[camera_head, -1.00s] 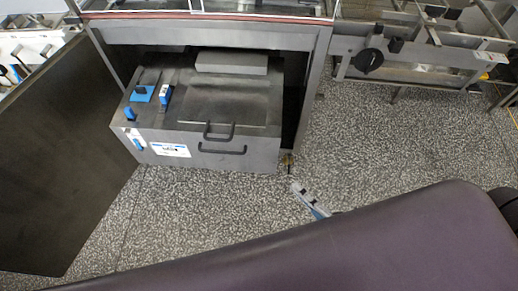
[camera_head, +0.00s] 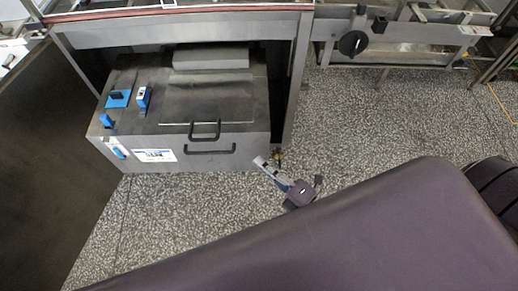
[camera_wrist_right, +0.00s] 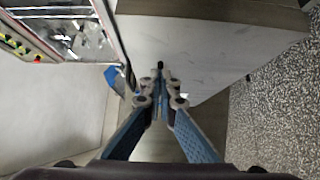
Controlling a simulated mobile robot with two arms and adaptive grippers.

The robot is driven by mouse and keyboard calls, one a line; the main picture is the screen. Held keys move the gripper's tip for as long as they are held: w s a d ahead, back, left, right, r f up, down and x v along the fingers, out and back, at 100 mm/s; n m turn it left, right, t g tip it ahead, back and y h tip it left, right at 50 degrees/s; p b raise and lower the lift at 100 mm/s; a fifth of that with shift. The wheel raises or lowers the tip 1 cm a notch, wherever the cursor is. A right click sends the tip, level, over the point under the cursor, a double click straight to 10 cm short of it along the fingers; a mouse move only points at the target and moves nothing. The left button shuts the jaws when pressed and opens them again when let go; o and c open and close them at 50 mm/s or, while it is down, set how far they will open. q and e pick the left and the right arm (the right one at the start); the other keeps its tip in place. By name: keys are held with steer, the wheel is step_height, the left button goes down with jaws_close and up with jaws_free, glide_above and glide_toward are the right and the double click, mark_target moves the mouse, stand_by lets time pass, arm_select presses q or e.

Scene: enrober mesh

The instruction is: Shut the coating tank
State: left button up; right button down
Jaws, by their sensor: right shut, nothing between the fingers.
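The coating tank (camera_head: 235,153) is a grey metal box in the bay under the machine, its front part standing out of the bay. A flat lid panel (camera_head: 205,105) lies on its top, with a dark handle (camera_head: 205,130) at the panel's front edge. Another dark handle (camera_head: 210,150) is on the front face. My right gripper (camera_head: 260,162) is shut and empty, by the tank's front right corner; I cannot tell whether it touches. In the right wrist view its fingers (camera_wrist_right: 160,78) meet before a pale grey surface. My left gripper is out of view.
A large dark panel (camera_head: 45,150) stands at the left, beside the tank. The machine's frame post (camera_head: 297,85) rises right of the tank. A conveyor frame with a black knob (camera_head: 353,43) is at the upper right. Speckled floor (camera_head: 390,115) is clear between.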

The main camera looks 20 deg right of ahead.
mark_target(251, 143)
steer(key=shift+w+d, duration=0.25)
steer(key=shift+w, duration=0.9)
steer(key=shift+w+d, duration=0.25)
steer(key=shift+w, duration=0.9)
steer(key=shift+w+d, duration=0.1)
